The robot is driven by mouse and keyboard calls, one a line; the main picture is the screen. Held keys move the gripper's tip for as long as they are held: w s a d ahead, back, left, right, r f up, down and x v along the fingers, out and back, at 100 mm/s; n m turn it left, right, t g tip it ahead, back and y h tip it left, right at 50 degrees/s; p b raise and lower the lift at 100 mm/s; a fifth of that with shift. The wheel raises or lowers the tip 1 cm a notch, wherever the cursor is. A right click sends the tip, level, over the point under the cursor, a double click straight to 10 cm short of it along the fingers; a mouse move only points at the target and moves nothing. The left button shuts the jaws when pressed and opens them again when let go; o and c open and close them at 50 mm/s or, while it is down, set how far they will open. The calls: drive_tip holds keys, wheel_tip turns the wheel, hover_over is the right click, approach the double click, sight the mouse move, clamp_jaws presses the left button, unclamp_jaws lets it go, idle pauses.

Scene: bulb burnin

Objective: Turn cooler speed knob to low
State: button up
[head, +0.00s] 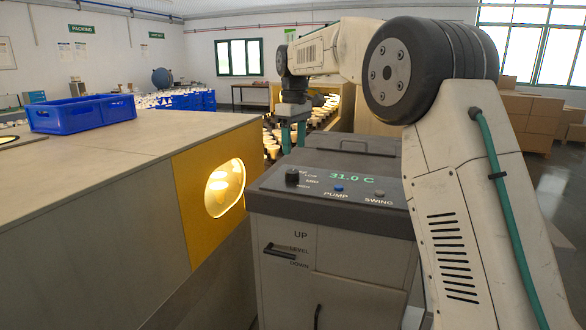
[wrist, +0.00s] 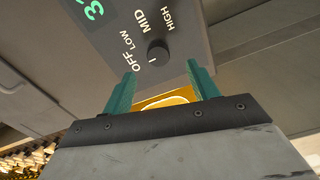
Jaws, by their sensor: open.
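The cooler (head: 335,240) is a grey cabinet with a dark top panel. Its black speed knob (head: 292,176) sits at the panel's left, beside a green 31.0 C readout. In the wrist view the knob (wrist: 158,53) has OFF, LOW, MID and HIGH printed around it. A small light mark at its lower left looks nearest OFF. My gripper (head: 293,144) is open and empty, with green fingers pointing down, above and beyond the knob in the head view. In the wrist view the gripper (wrist: 161,68) has its fingertips on either side of the knob's near side, apart from it.
A PUMP button (head: 338,189) and a SWING button (head: 379,194) are right of the knob. A yellow-fronted bench (head: 190,165) with a lit round window stands close on the left, with a blue crate (head: 82,114) on top. Cardboard boxes (head: 525,110) stand at the right.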

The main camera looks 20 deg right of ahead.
sight(293, 171)
drive_tip(key=shift+w+f, duration=0.3)
drive_tip(key=shift+w, duration=0.15)
drive_tip(key=shift+f, duration=0.35)
wheel_tip(293, 171, down, 7)
drive_tip(key=c, duration=1)
